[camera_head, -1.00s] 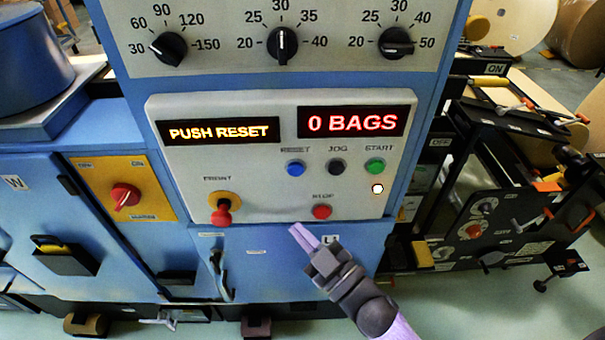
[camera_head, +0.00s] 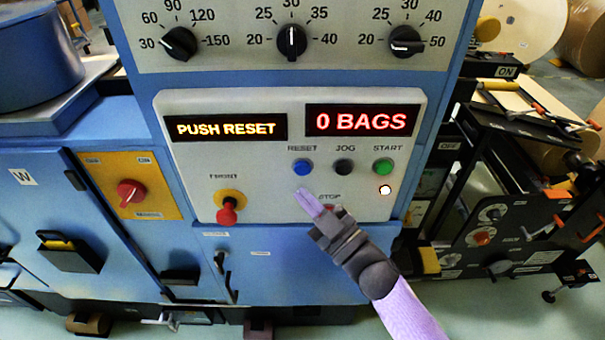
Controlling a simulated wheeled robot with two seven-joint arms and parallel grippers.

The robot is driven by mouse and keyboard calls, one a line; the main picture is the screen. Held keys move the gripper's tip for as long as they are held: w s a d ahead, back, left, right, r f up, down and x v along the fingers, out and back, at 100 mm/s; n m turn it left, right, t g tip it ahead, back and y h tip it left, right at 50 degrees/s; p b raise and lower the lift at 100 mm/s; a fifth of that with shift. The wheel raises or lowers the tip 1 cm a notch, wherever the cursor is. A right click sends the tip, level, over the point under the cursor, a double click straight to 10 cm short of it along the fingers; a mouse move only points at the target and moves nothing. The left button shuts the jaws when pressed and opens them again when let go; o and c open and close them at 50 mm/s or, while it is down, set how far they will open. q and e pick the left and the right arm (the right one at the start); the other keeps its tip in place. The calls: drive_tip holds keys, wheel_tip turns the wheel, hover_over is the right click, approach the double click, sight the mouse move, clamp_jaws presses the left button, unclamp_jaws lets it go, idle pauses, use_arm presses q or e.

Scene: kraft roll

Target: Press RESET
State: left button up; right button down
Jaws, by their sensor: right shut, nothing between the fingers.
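The blue RESET button (camera_head: 302,167) is on the light control panel (camera_head: 190,165), left of the dark JOG button (camera_head: 345,166) and the green START button (camera_head: 383,166). The left display (camera_head: 225,128) reads PUSH RESET and the right display (camera_head: 362,121) reads 0 BAGS. My right gripper (camera_head: 303,193) is shut and empty. Its fingertips show just below the RESET button in the picture, apart from it. The gripper partly hides the red STOP button (camera_head: 328,208). My left gripper is not in view.
A red mushroom knob on a yellow base (camera_head: 228,207) is at the panel's lower left. A red rotary switch (camera_head: 130,193) is on a yellow plate further left. Three black dials, one of them the middle dial (camera_head: 291,40), are above. Machinery with rolls stands at the right.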

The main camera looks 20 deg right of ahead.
sight(285, 161)
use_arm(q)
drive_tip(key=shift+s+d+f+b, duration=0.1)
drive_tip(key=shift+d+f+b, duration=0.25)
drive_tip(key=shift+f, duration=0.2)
use_arm(e)
drive_tip(key=w, duration=0.3)
drive_tip(key=shift+d, duration=0.4)
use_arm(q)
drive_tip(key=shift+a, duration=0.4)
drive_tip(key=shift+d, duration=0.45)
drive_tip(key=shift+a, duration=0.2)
use_arm(e)
drive_tip(key=shift+w, duration=0.1)
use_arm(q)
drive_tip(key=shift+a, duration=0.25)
use_arm(e)
drive_tip(key=shift+w+d, duration=0.1)
drive_tip(key=shift+w, duration=0.15)
